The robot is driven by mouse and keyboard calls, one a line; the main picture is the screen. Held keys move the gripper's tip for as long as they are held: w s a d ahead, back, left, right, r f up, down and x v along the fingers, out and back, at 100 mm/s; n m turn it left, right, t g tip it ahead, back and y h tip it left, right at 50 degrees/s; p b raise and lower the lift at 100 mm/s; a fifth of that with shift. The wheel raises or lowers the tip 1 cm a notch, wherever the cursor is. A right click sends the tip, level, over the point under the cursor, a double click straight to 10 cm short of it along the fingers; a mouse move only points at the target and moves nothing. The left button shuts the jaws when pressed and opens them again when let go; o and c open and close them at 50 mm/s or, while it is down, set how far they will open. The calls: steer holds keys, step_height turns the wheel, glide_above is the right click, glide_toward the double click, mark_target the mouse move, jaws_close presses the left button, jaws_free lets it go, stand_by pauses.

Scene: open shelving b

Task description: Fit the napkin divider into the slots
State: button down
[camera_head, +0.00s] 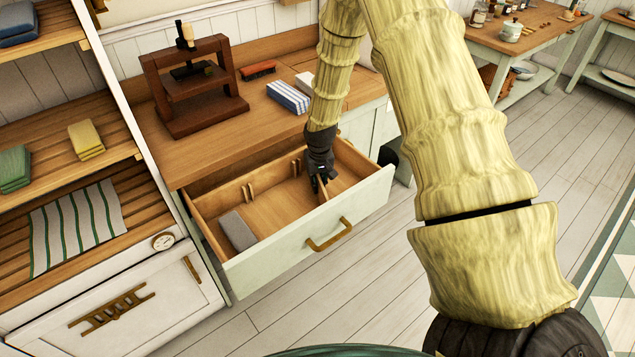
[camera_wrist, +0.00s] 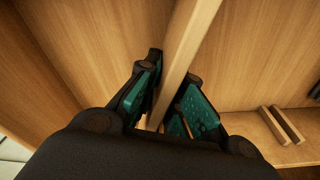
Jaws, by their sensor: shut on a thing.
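My gripper (camera_head: 318,180) reaches down into the open drawer (camera_head: 275,257), right of its middle. In the wrist view my gripper (camera_wrist: 172,105) is shut on the thin wooden napkin divider (camera_wrist: 190,50), with a teal-padded finger on each side. The divider runs upright away from the wrist camera. In the head view my gripper hides much of it. Paired wooden slot strips (camera_head: 248,193) stand on the drawer's back wall; a pair also shows in the wrist view (camera_wrist: 276,124), apart from the divider. I cannot tell whether the divider's ends sit in slots.
A grey folded cloth (camera_head: 237,231) lies at the drawer's left front. Blue-striped cloths (camera_head: 288,97), a brush (camera_head: 258,70) and a dark wooden press (camera_head: 195,90) stand on the counter above. Shelves with folded cloths are at left. The floor right of the drawer is clear.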

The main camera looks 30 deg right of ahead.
steer(key=shift+f, duration=0.25)
steer(key=c, duration=1.6)
jaws_free()
steer(key=shift+o, duration=0.2)
steer(key=shift+r, duration=0.1)
steer(key=shift+s+a+r+b, duration=0.1)
steer(key=shift+s+r+b, duration=0.25)
steer(key=shift+r, duration=1.65)
steer(key=shift+s+a+r+b, duration=0.1)
steer(key=shift+r+b, duration=0.35)
steer(key=shift+r, duration=1.55)
steer(key=shift+s+a+r+b, duration=0.1)
steer(key=shift+s+r+b, duration=0.25)
steer(key=shift+r, duration=1.65)
steer(key=shift+w, duration=0.15)
